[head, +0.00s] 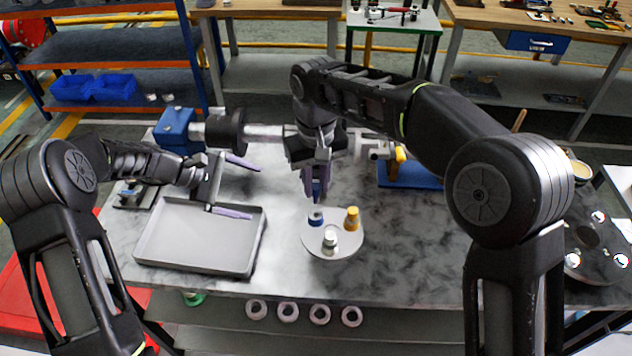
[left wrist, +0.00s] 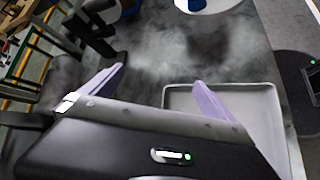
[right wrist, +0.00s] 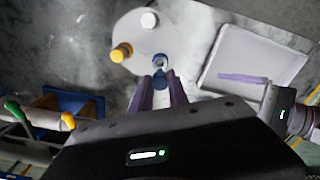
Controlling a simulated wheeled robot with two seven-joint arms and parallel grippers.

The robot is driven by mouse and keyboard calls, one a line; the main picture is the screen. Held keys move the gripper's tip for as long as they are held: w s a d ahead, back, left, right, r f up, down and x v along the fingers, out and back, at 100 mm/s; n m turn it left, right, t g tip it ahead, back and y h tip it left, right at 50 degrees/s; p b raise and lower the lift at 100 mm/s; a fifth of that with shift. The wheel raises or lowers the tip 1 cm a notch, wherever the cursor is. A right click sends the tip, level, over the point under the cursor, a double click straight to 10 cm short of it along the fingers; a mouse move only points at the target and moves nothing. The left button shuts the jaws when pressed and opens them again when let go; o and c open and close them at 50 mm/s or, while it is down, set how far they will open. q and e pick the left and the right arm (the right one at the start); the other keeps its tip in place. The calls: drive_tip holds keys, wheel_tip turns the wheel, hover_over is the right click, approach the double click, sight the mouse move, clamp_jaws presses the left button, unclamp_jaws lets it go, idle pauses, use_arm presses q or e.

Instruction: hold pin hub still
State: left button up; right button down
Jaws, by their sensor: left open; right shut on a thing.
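A round pale disc (head: 346,249) lies on the table and carries a blue peg (head: 316,218), a yellow peg (head: 352,219) and a white peg (head: 330,239). I cannot tell for sure which part is the pin hub. My right gripper (head: 316,200) points down just above the blue peg. In the right wrist view its fingers (right wrist: 160,88) are shut on a small blue piece (right wrist: 160,81), mostly hidden between them. My left gripper (head: 237,188) is open and empty, with one finger over the grey tray. In the left wrist view its fingers (left wrist: 155,78) are wide apart.
The grey tray (head: 180,262) looks empty on the front left of the table. A blue machine with a dark coupling and shaft (head: 262,131) stands at the back left.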

use_arm(q)
drive_tip(key=s+d+f+n+g+h, duration=0.1)
drive_tip(key=s+d, duration=0.1)
drive_tip(key=d, duration=0.1)
drive_tip(key=s+d+f+n+g+h, duration=0.1)
drive_tip(key=s+d+f+h, duration=0.1)
drive_tip(key=s+d, duration=0.1)
drive_tip(key=s+d+f+n+g+h, duration=0.1)
drive_tip(key=s+d+f, duration=0.1)
drive_tip(key=s+d, duration=0.1)
drive_tip(key=shift+d+f+h, duration=0.2)
drive_tip(key=shift+d+h, duration=0.2)
drive_tip(key=shift+d, duration=0.3)
drive_tip(key=shift+s+d+n, duration=0.25)
drive_tip(key=shift+n, duration=0.05)
drive_tip(key=shift+x, duration=5)
drive_tip(key=shift+s, duration=0.1)
drive_tip(key=c, duration=0.7)
drive_tip(key=shift+c, duration=0.2)
clamp_jaws()
